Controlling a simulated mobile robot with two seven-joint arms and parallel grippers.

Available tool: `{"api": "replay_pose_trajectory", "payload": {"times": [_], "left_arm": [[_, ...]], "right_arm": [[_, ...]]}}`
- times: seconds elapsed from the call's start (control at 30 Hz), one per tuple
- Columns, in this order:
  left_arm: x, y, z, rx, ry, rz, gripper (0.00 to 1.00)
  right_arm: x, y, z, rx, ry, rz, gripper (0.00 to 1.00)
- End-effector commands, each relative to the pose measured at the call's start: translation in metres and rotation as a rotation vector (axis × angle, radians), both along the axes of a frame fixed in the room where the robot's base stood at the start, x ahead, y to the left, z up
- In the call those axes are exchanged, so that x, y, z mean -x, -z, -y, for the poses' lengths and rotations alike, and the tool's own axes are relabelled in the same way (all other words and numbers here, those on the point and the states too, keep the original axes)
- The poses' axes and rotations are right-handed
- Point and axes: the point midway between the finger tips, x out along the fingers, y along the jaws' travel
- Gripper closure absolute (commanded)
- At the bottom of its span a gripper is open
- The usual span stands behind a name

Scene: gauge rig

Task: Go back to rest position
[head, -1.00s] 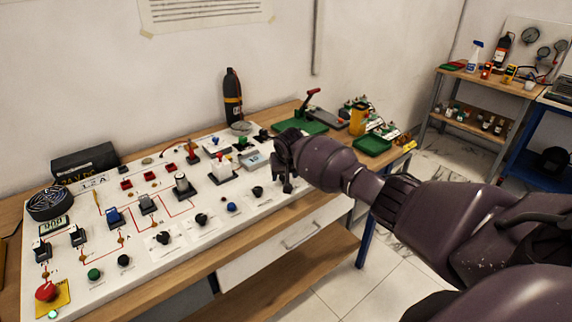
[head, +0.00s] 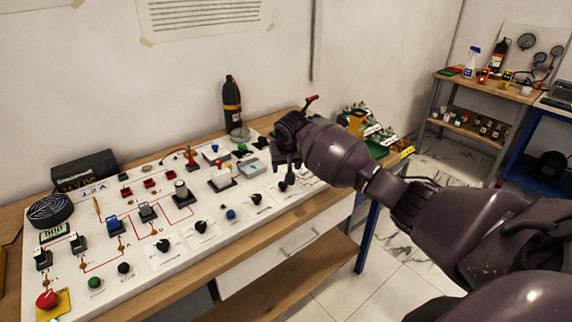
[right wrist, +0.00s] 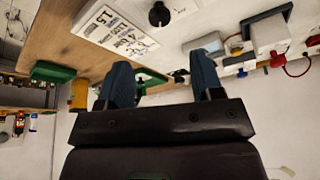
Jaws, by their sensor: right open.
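My right gripper (head: 287,172) hangs above the right end of the white control panel (head: 208,241), its arm coming in from the right. In the right wrist view its two blue-grey fingers (right wrist: 162,85) are apart with nothing between them. The gripper is open and empty, clear of the panel's knobs and switches. My left gripper is not in view.
The panel on the wooden bench carries several switches, black knobs (head: 163,245) and a red button (head: 46,299). A black bottle (head: 232,103) stands behind it. Green trays lie partly hidden behind my right arm. A shelf (head: 470,127) stands at the far right.

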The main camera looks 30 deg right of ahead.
Motion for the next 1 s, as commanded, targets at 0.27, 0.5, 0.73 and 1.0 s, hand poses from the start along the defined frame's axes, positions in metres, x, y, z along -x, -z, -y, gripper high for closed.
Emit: {"api": "replay_pose_trajectory", "payload": {"times": [0.27,0.5,0.73,1.0], "left_arm": [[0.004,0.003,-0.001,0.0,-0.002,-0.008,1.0],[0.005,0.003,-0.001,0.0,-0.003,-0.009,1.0],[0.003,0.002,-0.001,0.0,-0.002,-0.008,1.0],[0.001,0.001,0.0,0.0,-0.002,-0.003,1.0]], "right_arm": [[0.0,0.0,0.0,0.0,0.0,0.0,0.4],[-0.013,-0.006,-0.002,0.034,-0.094,0.073,0.4],[-0.049,-0.054,-0.033,0.164,-0.334,0.378,0.4],[-0.033,-0.044,-0.094,0.269,-0.572,0.664,0.4]]}}
